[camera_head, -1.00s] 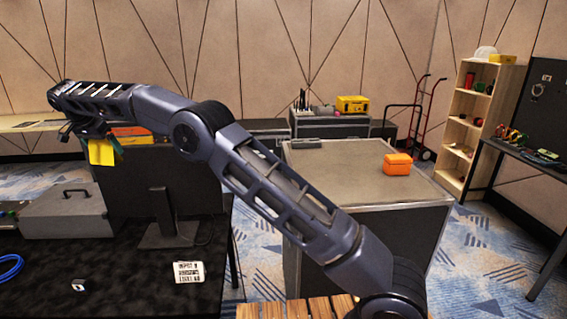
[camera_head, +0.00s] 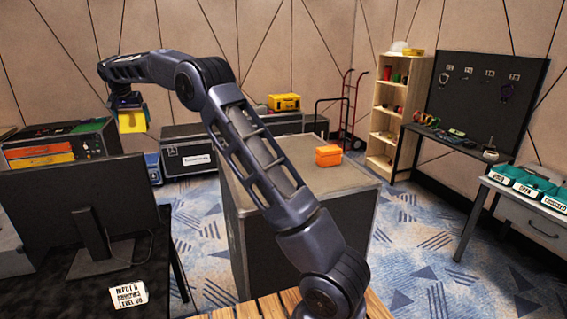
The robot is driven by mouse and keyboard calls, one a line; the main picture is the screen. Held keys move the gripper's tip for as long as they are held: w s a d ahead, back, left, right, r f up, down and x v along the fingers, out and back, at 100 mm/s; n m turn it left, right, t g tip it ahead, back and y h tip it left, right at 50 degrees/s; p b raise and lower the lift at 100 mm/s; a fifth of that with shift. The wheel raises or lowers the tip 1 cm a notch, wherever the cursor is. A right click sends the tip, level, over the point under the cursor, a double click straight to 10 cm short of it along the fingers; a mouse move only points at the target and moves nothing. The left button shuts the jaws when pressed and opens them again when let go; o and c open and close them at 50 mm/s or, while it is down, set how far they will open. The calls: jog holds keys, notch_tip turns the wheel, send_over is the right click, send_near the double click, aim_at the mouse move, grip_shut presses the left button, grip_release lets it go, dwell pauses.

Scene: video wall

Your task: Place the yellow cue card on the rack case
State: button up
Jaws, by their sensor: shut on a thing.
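The yellow cue card (camera_head: 132,121) hangs below my gripper (camera_head: 126,103), which is shut on it at the upper left, high above the floor. A dark rack-like case (camera_head: 88,130) with coloured panels on its front stands at the left, behind the monitor. The card appears to its right in the picture, apart from it. A large grey-topped case (camera_head: 335,182) stands in the middle, partly behind my arm. I cannot tell for certain which of these is the rack case. The fingertips are small and partly hidden.
An orange box (camera_head: 328,156) sits on the grey-topped case. A black monitor (camera_head: 75,205) stands on the dark table at the left, near a white label card (camera_head: 128,295). A wooden shelf (camera_head: 396,115) and workbenches line the right. Carpet lies open between.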

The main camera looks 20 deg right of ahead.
jog(key=w+d+r, duration=0.1)
jog(key=w+d, duration=0.2)
jog(key=d, duration=1.2)
jog(key=w+d+n, duration=0.1)
jog(key=w+d, duration=0.3)
jog(key=d, duration=1)
jog(key=w+d+r, duration=0.1)
jog(key=w+d, duration=0.2)
jog(key=d, duration=1.2)
jog(key=s+d+n, duration=0.1)
jog(key=s+d, duration=0.2)
jog(key=d, duration=1.5)
jog(key=shift+y, duration=0.4)
jog(key=f, duration=1.9)
jog(key=shift+w+a+f, duration=0.1)
jog(key=shift+w+f, duration=0.1)
jog(key=shift+f, duration=0.15)
jog(key=o, duration=0.6)
